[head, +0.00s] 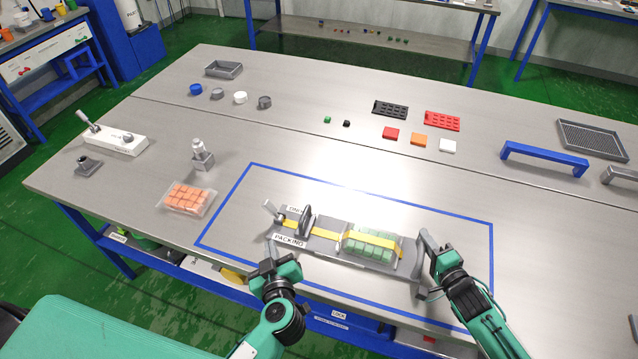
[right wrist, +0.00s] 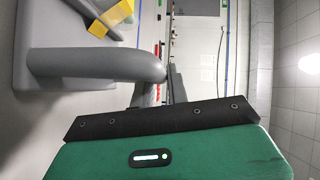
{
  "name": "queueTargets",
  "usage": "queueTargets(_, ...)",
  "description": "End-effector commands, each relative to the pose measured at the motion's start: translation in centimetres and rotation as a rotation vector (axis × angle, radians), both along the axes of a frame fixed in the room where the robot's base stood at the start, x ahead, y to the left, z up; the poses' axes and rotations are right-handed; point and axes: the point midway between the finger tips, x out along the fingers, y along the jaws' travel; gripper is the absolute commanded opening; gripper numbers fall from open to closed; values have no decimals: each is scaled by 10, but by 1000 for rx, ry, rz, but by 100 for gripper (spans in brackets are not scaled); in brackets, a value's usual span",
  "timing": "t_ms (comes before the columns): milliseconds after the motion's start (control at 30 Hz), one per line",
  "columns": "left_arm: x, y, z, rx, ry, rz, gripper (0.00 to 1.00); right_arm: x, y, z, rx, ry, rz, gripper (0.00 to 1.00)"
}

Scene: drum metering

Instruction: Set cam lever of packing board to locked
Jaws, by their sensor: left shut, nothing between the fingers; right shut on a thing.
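The grey packing board (head: 325,249) lies inside a blue outline on the metal table. A yellow strap (head: 327,237) runs along it and over a clear tray of green cubes (head: 369,247). My left gripper (head: 269,247) is shut and empty at the board's front left, near the PACKING label (head: 289,241). My right gripper (head: 432,258) is shut on the grey handle (head: 422,250) at the board's right end; the handle also shows in the right wrist view (right wrist: 95,64).
A tray of orange cubes (head: 187,198) and a small metal fixture (head: 202,156) stand left of the outline. A white box with a lever (head: 116,139) is further left. Coloured blocks and a blue handle (head: 544,157) lie behind. The outline's rear right is clear.

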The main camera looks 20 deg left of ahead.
Motion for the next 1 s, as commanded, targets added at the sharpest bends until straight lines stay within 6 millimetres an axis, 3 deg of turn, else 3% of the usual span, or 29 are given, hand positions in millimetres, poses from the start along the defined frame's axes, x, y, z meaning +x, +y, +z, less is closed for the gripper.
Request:
queueTargets(167,0,0,0,0,0,0,0,0,-1,0,-2,0,-1,0)
queueTargets(200,0,0,0,0,0,0,0,0,-1,0,-2,0,-1,18)
queueTargets(333,0,0,0,0,0,0,0,0,-1,0,-1,0,-1,41)
queueTargets(733,0,0,0,0,0,1,0,-6,-5,0,0,2,0,41)
queueTargets(1000,0,0,0,0,0,1,0,-45,-30,5,-2,3,-1,41)
